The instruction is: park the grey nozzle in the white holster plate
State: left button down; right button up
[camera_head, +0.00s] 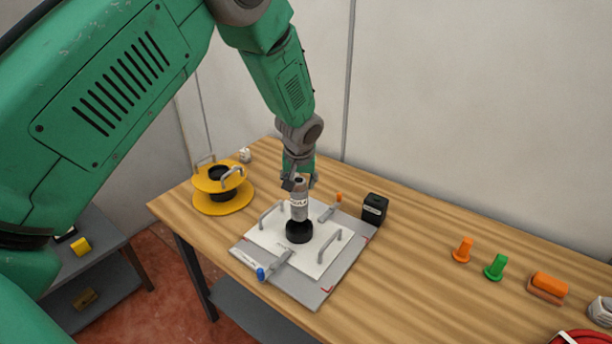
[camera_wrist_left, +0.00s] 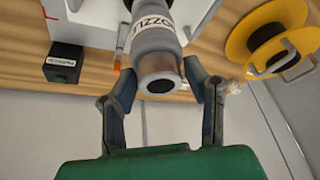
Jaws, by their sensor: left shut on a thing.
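The grey nozzle (camera_head: 299,207) stands about upright over the middle of the white holster plate (camera_head: 321,262). Its lower end meets a black round piece (camera_head: 299,233) on the plate; I cannot tell how deep it sits. The plate has two grey handles and lies on a grey base plate (camera_head: 309,296). My left gripper (camera_head: 298,184) is shut on the nozzle's upper end from above. In the left wrist view the nozzle (camera_wrist_left: 156,48) shows end-on between the fingers of the left gripper (camera_wrist_left: 160,80). My right gripper is not in view.
Clamps with a blue tip (camera_head: 262,273) and an orange tip (camera_head: 339,197) flank the plate. A black box (camera_head: 374,209) stands behind right, a yellow spool (camera_head: 222,190) to the left. Orange (camera_head: 463,249) and green (camera_head: 495,266) pegs stand at right. The wooden table between is clear.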

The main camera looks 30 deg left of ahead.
aim_at(300, 198)
pick_arm(q)
jog(key=shift+w+a+f+b, duration=0.1)
jog(key=shift+a+f+b, duration=0.3)
jog(key=shift+f, duration=0.2)
jog(key=shift+a+f, duration=0.1)
jog(key=shift+f, duration=0.25)
jog(key=shift+d+f+b, duration=0.25)
jog(key=shift+f+b, duration=0.45)
jog(key=shift+b, duration=0.15)
jog(key=shift+d+f+b, duration=0.25)
jog(key=shift+f+b, duration=0.2)
jog(key=shift+f, duration=0.1)
jog(key=shift+d+f+b, duration=0.2)
jog(key=shift+f+b, duration=0.25)
jog(key=shift+f, duration=0.1)
jog(key=shift+a+f, duration=0.15)
jog(key=shift+a, duration=0.4)
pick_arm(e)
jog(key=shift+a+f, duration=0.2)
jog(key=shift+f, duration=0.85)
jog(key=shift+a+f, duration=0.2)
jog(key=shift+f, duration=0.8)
pick_arm(q)
jog(key=shift+d, duration=0.1)
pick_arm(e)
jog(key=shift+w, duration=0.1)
pick_arm(q)
jog(key=shift+d, duration=0.4)
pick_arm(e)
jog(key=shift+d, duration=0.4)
